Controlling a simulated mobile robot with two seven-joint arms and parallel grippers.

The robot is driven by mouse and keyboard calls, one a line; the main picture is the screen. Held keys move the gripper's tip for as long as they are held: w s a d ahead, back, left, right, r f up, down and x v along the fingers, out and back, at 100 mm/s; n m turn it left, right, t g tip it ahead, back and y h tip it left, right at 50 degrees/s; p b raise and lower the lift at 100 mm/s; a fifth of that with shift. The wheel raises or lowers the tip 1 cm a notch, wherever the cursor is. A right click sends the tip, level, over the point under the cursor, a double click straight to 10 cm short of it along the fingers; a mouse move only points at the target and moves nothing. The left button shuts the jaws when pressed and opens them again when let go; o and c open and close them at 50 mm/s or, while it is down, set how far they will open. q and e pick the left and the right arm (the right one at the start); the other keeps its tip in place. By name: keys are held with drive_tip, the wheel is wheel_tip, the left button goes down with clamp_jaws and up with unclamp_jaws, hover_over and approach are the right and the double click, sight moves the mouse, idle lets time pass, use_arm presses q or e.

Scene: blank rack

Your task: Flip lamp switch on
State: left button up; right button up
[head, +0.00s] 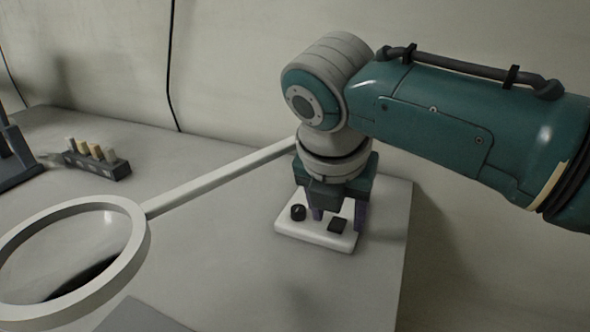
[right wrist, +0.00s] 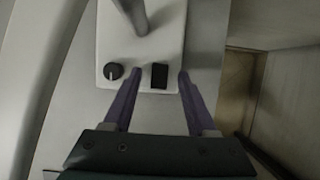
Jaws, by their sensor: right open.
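The lamp has a ring-shaped head (head: 140,252) at the left, a pale arm (head: 215,180) and a white base (head: 287,232) at the table's right end. On the base are a round black knob (head: 298,212) and a black rectangular switch (head: 337,225). They also show in the right wrist view, the knob (right wrist: 113,71) at left and the switch (right wrist: 159,75) near the middle. My right gripper (head: 338,212) points down over the base, open. In the right wrist view its two purple fingertips (right wrist: 160,73) stand either side of the switch, with gaps. Contact cannot be told.
The grey table (head: 230,285) ends just right of the lamp base. A dark block holding several pale pegs (head: 97,160) stands at the back left, near a dark stand (head: 15,155) at the left edge. A wall with a hanging black cable (head: 170,70) is behind.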

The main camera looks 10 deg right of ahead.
drive_tip(key=shift+c, duration=0.3)
use_arm(q)
drive_tip(key=shift+a, duration=0.1)
use_arm(e)
clamp_jaws()
idle(0.5)
idle(0.7)
drive_tip(key=shift+o, duration=0.3)
unclamp_jaws()
drive_tip(key=shift+r, duration=0.15)
